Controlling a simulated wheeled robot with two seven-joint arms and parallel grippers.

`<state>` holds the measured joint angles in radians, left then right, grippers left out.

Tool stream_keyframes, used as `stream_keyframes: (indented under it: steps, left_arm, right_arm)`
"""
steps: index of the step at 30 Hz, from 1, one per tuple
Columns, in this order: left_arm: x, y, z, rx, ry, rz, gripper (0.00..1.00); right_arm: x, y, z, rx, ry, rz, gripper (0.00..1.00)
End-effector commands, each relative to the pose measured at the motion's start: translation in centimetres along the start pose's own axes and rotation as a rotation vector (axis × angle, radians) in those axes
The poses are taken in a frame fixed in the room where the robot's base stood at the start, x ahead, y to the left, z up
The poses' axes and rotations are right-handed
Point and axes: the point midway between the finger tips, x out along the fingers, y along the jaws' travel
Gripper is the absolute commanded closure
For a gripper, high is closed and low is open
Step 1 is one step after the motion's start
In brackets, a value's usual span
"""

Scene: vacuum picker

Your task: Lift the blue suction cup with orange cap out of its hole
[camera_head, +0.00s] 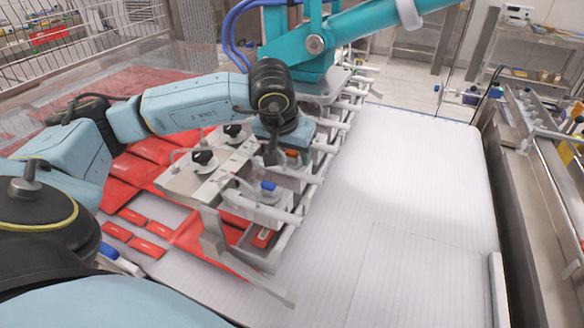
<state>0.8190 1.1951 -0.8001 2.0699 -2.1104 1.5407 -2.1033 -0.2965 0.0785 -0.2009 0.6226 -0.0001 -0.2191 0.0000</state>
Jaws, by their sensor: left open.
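My left arm reaches in from the left in the head view, and its dark wrist is over the metal picker frame (190,181). My left gripper (279,157) points down at the frame, open. A small orange part (292,153), likely the orange cap of the suction cup, shows right beside the fingers. The blue cup body and its hole are mostly hidden by the gripper, so I cannot tell whether the fingers touch it. Another cup with a blue top (268,187) stands on the frame nearer to me. My right gripper is not in view.
A teal machine arm (375,20) with blue hoses rises just behind my wrist. Black knobs (203,157) stand on the frame. Red packets (150,150) lie beneath and left of it. The white conveyor surface (420,190) to the right is clear. A metal rail (520,200) runs along the right.

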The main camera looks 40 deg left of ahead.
Motion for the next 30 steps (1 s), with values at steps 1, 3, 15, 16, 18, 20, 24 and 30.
stream_keyframes:
  steps: [1,3,15,16,18,20,24,30]
  left_arm:
    - [0.0,0.0,0.0,0.0,0.0,0.0,0.49]
    - [0.0,0.0,0.0,0.0,0.0,0.0,0.5]
    - [0.0,0.0,0.0,0.0,-0.001,0.0,0.9]
    - [0.0,0.0,0.0,0.0,-0.001,0.0,0.9]
    - [0.0,0.0,0.0,0.0,-0.001,0.0,0.9]
    - [0.0,0.0,0.0,0.0,-0.001,0.0,0.9]
    - [-0.9,0.1,-0.4,-0.001,0.002,0.001,0.9]
    - [-4.5,0.1,-2.0,-0.002,0.006,0.003,0.9]
  right_arm:
    - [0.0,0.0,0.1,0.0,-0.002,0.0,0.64]
    - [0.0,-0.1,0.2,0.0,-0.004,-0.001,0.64]
    - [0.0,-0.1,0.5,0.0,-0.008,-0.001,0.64]
    - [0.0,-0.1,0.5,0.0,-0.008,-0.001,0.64]
    - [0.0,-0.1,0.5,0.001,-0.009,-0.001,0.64]
    - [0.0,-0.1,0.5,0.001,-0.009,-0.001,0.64]
    - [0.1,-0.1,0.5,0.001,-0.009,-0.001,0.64]
    - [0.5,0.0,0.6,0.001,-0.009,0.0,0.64]
